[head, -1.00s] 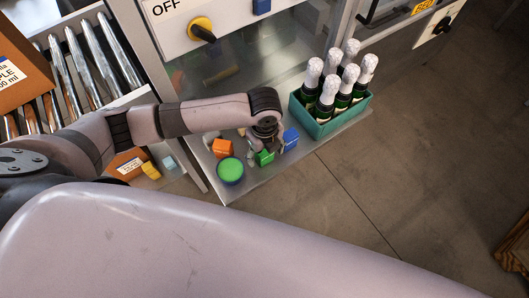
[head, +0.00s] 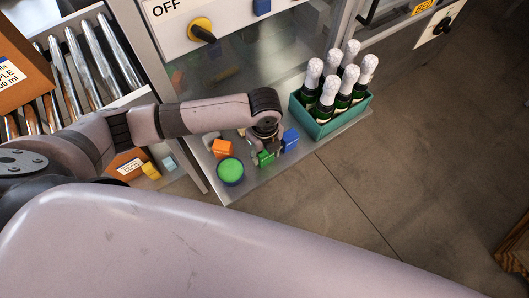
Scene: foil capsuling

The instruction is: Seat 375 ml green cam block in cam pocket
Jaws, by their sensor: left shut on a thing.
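The green cam block (head: 265,158) is on the metal shelf in front of the machine, between the orange and blue blocks. My left gripper (head: 266,150) points down over it and is shut on it; the fingers and wrist partly hide it. I cannot tell whether the block touches the shelf. I cannot make out the cam pocket in this view. My right gripper is not in view.
An orange block (head: 222,148) and a round tub with a green top (head: 231,170) stand left of the gripper. A blue block (head: 291,139) is close on its right. A teal crate (head: 318,127) of foil-topped bottles stands further right. Conveyor rollers (head: 88,68) lie at upper left.

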